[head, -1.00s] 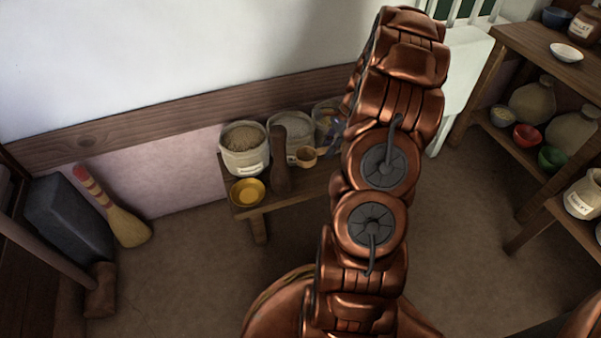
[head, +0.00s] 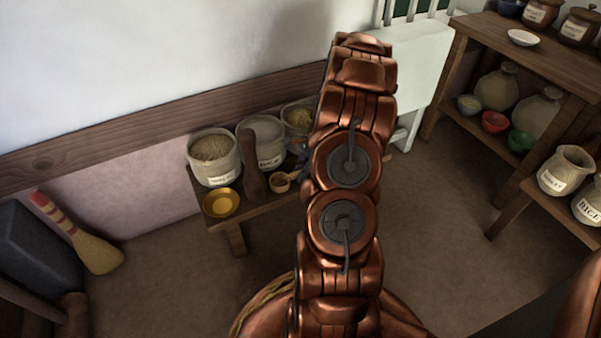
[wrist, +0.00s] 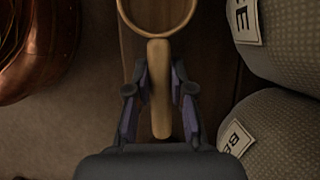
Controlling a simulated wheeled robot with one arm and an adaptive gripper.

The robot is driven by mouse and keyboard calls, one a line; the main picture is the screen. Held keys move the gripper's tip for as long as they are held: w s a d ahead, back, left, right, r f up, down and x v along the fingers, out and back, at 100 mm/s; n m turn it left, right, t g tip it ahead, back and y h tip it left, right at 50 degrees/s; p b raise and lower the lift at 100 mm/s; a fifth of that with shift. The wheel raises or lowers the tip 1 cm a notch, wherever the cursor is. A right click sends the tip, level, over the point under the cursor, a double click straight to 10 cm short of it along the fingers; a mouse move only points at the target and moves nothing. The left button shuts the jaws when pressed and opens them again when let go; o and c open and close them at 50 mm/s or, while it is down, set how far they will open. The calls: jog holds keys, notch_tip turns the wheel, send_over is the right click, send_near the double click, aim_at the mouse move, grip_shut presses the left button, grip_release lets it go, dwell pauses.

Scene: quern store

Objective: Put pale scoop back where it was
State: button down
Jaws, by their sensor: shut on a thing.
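The pale scoop (head: 281,182) is a small wooden cup with a straight handle. In the head view it is low at the bench (head: 237,224), in front of the row of pots. In the wrist view the scoop's round rim (wrist: 157,30) is at the top, with the handle running down between the fingers. My gripper (wrist: 160,88) is shut on the handle. In the head view my gripper (head: 301,156) is mostly hidden by my arm. I cannot tell whether the scoop touches the bench top.
A labelled pot of grain (head: 212,158), a second pot (head: 262,140) and a third (head: 297,118) stand along the wall. A dark upright wooden piece (head: 250,165) and a yellow bowl (head: 221,203) are left of the scoop. Shelves (head: 520,60) stand right; a broom (head: 85,240) leans left.

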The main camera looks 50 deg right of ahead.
jog(key=c, duration=1)
grip_release()
jog(key=shift+f, duration=0.1)
jog(key=p+v, duration=0.4)
jog(key=v, duration=0.8)
jog(key=shift+p, duration=0.35)
